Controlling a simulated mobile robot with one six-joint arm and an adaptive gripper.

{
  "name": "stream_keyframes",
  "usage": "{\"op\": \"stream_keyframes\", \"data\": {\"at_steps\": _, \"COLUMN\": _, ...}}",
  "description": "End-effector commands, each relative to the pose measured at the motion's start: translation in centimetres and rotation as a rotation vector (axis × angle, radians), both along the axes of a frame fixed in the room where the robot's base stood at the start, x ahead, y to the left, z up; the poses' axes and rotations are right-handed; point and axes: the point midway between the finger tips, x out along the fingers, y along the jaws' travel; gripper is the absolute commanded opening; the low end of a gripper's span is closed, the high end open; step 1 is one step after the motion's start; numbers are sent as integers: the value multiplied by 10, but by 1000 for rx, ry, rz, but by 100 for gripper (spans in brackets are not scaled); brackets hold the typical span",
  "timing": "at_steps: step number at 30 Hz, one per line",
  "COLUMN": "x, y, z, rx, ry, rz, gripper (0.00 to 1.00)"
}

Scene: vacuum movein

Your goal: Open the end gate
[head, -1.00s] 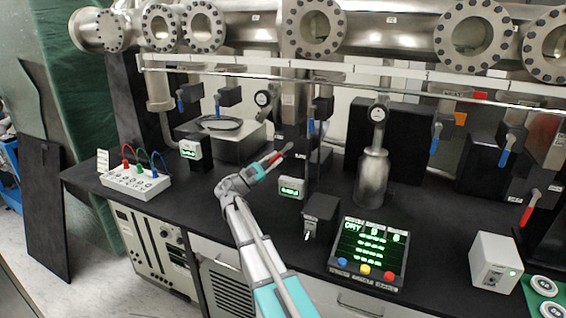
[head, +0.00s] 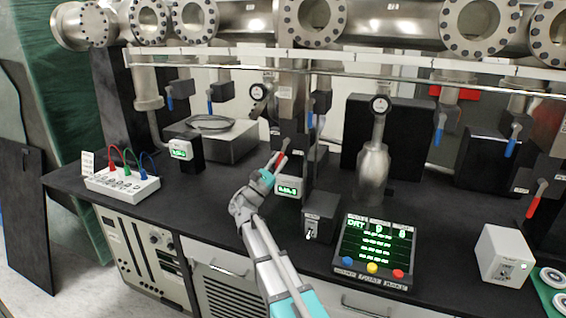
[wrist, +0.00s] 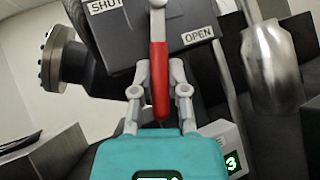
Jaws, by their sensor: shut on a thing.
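A red lever (head: 280,161) is mounted on a black valve block in the middle of the bench. In the wrist view the red lever (wrist: 159,75) hangs downward from its silver pivot. The block's face (wrist: 130,45) carries a SHUT label (wrist: 104,5) at left and an OPEN label (wrist: 198,35) at right. The lever lies between the two labels. My gripper (head: 273,168) reaches up to the lever from the front. In the wrist view my gripper (wrist: 160,88) has its two fingers closed on the lever's sides. The far side of the block is hidden.
A silver cylinder (head: 372,172) stands right of the lever. A small green readout (head: 289,187) and a black switch box (head: 321,216) stand close by. A control panel (head: 376,250) with coloured buttons sits in front. Steel pipes (head: 390,28) run overhead. Another red-handled lever (head: 536,203) is at far right.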

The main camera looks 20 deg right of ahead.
Motion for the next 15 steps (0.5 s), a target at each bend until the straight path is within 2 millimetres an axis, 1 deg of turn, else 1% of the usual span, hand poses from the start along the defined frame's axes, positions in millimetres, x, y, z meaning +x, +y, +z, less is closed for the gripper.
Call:
{"op": "stream_keyframes", "data": {"at_steps": 13, "x": 1, "y": 10, "z": -1, "rx": -1, "ry": 4, "rz": 17, "gripper": 0}}
{"op": "stream_keyframes", "data": {"at_steps": 14, "x": 1, "y": 11, "z": -1, "rx": -1, "ry": 4, "rz": 17, "gripper": 21}}
{"op": "stream_keyframes", "data": {"at_steps": 15, "x": 1, "y": 11, "z": -1, "rx": -1, "ry": 4, "rz": 17, "gripper": 29}}
